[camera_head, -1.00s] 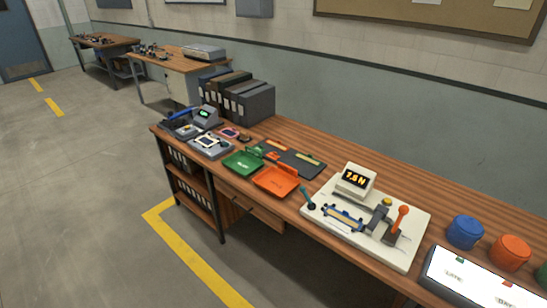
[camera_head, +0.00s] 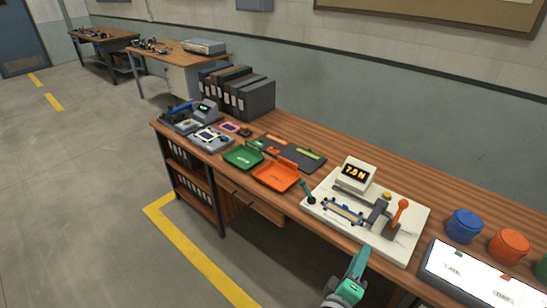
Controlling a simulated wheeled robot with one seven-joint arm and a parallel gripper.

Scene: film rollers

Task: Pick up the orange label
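A dark mat (camera_head: 292,152) on the bench carries small flat coloured pieces. A small orange piece (camera_head: 273,151) lies at its near left edge and may be the orange label; it is too small to be sure. My gripper (camera_head: 363,252), teal and grey, shows at the bottom edge, in front of the bench and well to the right of the mat. Its fingers are too small and edge-on to tell whether they are open or shut.
A green tray (camera_head: 243,157) and an orange tray (camera_head: 276,177) lie in front of the mat. A white tester (camera_head: 352,177) with a lever stands to their right. Blue (camera_head: 464,226) and orange (camera_head: 509,245) tubs and a bright panel (camera_head: 470,278) are further right. Bare wood lies behind the mat.

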